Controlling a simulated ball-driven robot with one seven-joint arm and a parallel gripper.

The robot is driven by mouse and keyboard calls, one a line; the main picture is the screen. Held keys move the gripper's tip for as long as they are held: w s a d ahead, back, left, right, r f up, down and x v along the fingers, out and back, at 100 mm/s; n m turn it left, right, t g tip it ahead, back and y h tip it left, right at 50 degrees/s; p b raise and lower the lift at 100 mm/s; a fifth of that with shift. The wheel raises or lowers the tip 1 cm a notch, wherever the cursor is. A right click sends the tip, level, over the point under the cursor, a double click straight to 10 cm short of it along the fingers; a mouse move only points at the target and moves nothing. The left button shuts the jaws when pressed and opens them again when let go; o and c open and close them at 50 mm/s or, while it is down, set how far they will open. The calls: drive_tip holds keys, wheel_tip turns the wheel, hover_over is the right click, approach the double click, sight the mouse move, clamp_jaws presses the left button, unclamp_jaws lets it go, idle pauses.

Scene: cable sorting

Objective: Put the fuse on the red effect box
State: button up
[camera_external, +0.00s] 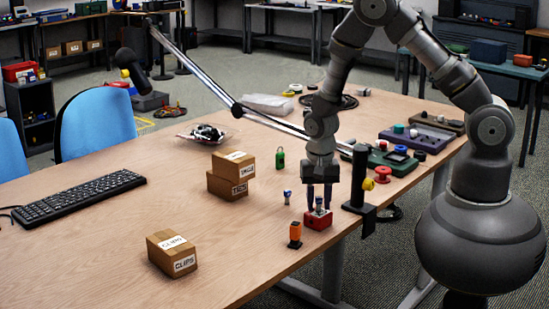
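The red effect box (318,219) sits near the front edge of the wooden table, with small light and red parts on top. My gripper (319,207) points straight down directly over it, its fingertips at or just above the box top. The two fingers stand apart, with a small bluish-white piece between them. I cannot tell whether they grip it, or whether it is a fuse or part of the box. A small blue-and-white piece (287,197) stands left of the box, and an orange-and-black piece (295,235) stands at its front left. I cannot tell which piece is the fuse.
The lamp arm (205,79) crosses behind. Stacked cartons (228,185), a clips carton (171,253) and a keyboard (79,202) lie left. Green (391,162) and purple (419,137) boxes stand right.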

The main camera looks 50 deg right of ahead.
sight(319, 197)
drive_tip(key=shift+r, duration=0.15)
drive_tip(key=w+d+r+n+t+y+p, duration=0.15)
drive_tip(key=w+r, duration=0.25)
drive_tip(key=r, duration=0.9)
drive_tip(key=w+r+n+t+p, duration=0.1)
drive_tip(key=w+r+t+p, duration=0.3)
drive_tip(key=r, duration=0.9)
drive_tip(key=w+d+r+n+t+b, duration=0.15)
drive_tip(key=w+r, duration=0.35)
drive_tip(key=r, duration=0.7)
drive_tip(key=s+d+r+n+t, duration=0.1)
drive_tip(key=s+d+r+t, duration=0.1)
drive_tip(key=r, duration=1.1)
drive_tip(key=s+d+r+n+t+h, duration=0.1)
drive_tip(key=s+r, duration=0.4)
drive_tip(key=r, duration=0.8)
drive_tip(key=s+d+r+n+t+p, duration=0.1)
drive_tip(key=s+d+r+n+t, duration=0.2)
drive_tip(key=r, duration=1.1)
drive_tip(key=shift+s+d+t+h, duration=0.15)
drive_tip(key=shift+s+d+t, duration=0.1)
drive_tip(key=shift+d+t, duration=0.4)
drive_tip(key=shift+s+d+t+h, duration=0.1)
drive_tip(key=shift+s+d+t, duration=0.1)
drive_tip(key=shift+d+t, duration=0.4)
drive_tip(key=shift+f, duration=0.1)
